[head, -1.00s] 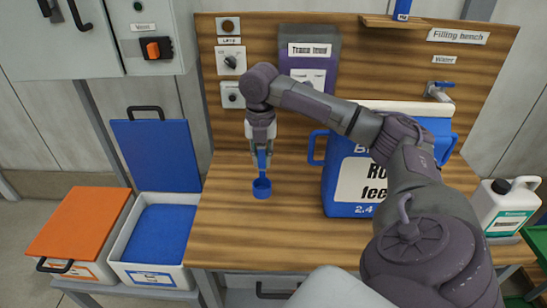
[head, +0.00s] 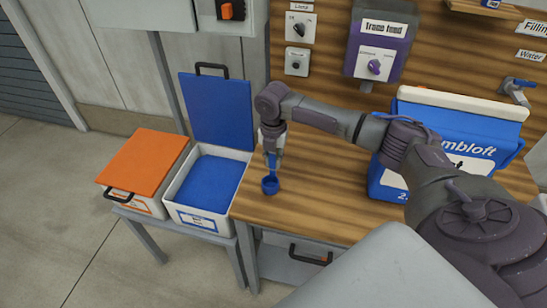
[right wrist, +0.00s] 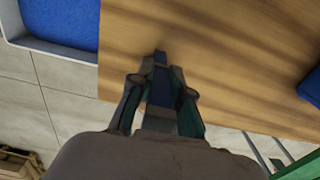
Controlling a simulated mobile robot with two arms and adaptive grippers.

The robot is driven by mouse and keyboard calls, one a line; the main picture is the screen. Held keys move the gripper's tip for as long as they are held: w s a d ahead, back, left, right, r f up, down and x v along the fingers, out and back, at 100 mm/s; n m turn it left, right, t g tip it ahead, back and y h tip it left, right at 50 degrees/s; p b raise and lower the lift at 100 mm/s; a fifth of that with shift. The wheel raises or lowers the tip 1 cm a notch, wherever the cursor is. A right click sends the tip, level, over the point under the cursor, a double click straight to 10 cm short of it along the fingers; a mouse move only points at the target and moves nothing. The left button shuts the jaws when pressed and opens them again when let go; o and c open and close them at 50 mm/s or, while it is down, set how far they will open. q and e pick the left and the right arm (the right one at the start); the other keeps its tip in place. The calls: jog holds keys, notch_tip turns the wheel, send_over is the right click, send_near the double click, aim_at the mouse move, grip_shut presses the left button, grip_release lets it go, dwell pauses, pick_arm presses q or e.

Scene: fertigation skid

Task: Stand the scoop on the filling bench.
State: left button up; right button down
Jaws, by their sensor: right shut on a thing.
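The blue scoop (head: 270,186) hangs cup-down from my right gripper (head: 272,152), which is shut on its handle. The cup is over the left end of the wooden filling bench (head: 320,205), close to its left edge. Whether the cup touches the top, I cannot tell. In the right wrist view, the blue handle (right wrist: 160,80) lies between the fingers of the right gripper (right wrist: 161,95), above the bench top (right wrist: 225,60); the cup is not clear there. My left gripper is not in view.
Left of the bench stand an open white bin (head: 200,222) with blue contents and raised blue lid (head: 215,112), and a bin with an orange lid (head: 155,160). A big blue feed tub (head: 455,130) stands right on the bench. The bench's front middle is clear.

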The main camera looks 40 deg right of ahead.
jog(key=shift+f, duration=0.4)
jog(key=shift+f, duration=0.1)
jog(key=c, duration=1.1)
grip_release()
notch_tip(320, 180, up, 11)
jog(key=b, duration=0.2)
jog(key=shift+b, duration=0.4)
jog(key=shift+r, duration=0.65)
